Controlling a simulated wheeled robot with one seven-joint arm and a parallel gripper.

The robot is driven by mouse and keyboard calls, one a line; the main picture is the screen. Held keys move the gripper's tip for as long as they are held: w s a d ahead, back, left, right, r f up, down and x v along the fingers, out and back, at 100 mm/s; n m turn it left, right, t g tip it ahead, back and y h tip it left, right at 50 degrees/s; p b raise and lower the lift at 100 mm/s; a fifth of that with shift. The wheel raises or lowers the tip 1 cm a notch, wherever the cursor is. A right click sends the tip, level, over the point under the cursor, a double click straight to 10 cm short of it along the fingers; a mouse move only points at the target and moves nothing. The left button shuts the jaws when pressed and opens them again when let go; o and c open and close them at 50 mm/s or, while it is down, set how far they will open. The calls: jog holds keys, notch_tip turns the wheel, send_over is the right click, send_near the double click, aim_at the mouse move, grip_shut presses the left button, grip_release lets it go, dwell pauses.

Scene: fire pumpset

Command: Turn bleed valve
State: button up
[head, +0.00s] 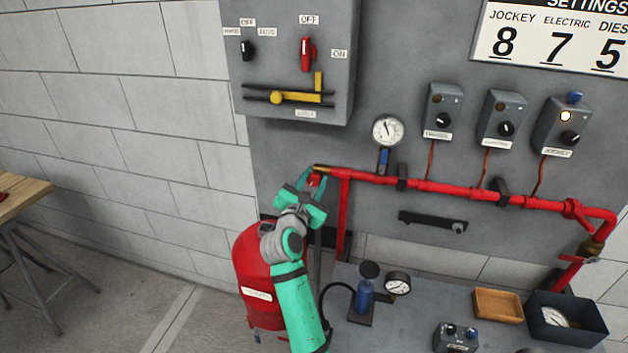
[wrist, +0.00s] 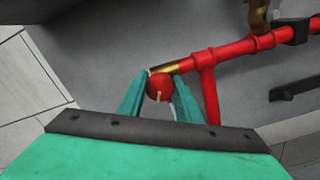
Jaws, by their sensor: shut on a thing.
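The bleed valve shows as a round red knob (head: 315,180) at the left end of the red pipe, beside a brass end piece. In the wrist view the red knob (wrist: 159,88) sits between my two teal fingers and carries a short pale mark on its lower part. My gripper (head: 306,181) reaches up to it from below. In the wrist view my gripper (wrist: 160,84) is shut on the knob, one finger on each side. The back of the knob is hidden.
The red pipe (head: 450,188) runs right along the grey panel, under a pressure gauge (head: 387,131) and several control boxes. A grey cabinet (head: 290,60) hangs above my gripper. A red tank (head: 257,265) stands below it. A bench (head: 400,320) with gauges and trays lies at lower right.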

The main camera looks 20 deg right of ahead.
jog(key=shift+f+n, duration=0.25)
jog(key=shift+n, duration=0.25)
jog(key=o, duration=1)
jog(key=shift+r, duration=0.15)
jog(key=shift+s+a, duration=0.1)
jog(key=v, duration=1)
jog(key=shift+s+a, duration=0.2)
jog(key=shift+s, duration=0.05)
jog(key=shift+d, duration=0.1)
